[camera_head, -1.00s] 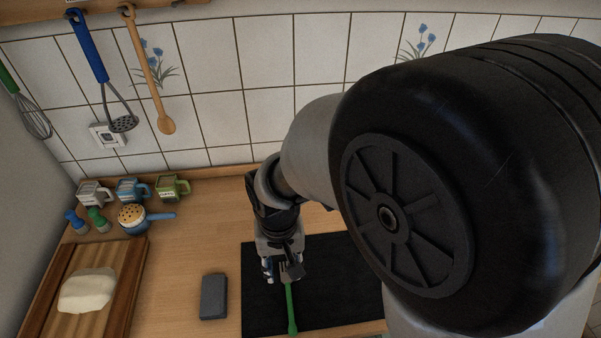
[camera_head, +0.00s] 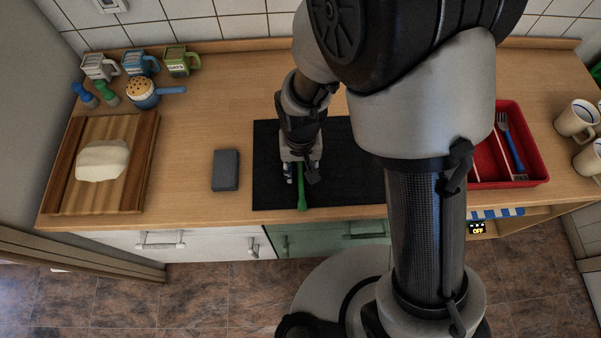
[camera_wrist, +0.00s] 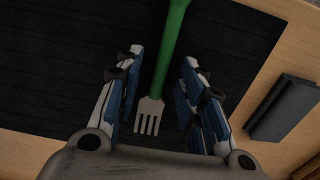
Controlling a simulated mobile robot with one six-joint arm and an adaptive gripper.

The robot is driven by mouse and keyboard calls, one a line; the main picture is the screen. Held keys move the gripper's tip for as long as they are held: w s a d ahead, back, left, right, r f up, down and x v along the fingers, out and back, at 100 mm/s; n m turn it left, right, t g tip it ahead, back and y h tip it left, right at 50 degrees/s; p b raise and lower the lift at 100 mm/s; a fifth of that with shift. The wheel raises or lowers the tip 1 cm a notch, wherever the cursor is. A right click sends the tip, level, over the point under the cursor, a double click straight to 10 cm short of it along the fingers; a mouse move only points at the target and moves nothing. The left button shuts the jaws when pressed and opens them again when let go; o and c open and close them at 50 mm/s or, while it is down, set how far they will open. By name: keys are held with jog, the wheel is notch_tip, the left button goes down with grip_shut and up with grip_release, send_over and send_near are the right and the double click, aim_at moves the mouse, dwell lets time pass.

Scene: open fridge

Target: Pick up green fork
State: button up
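The green fork (camera_head: 302,193) lies on the black mat (camera_head: 270,180), its handle toward the counter's front edge. In the wrist view the fork (camera_wrist: 170,45) shows its green handle at the top and its grey tines lower down. My gripper (camera_head: 300,174) points down over the tine end of the fork. In the wrist view my gripper (camera_wrist: 161,90) is open, with one blue-padded finger on each side of the fork and a visible gap to both. In the head view the tines are hidden by the gripper.
A dark grey block (camera_head: 226,170) lies left of the mat. A wooden board (camera_head: 65,165) with a pale lump (camera_head: 102,160) is at far left. A red tray (camera_head: 541,165) with a blue-handled fork (camera_head: 513,150) is at right. Mugs stand at back left and far right.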

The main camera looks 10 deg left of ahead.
jog(key=shift+f, duration=0.25)
grip_shut()
dwell(0.3)
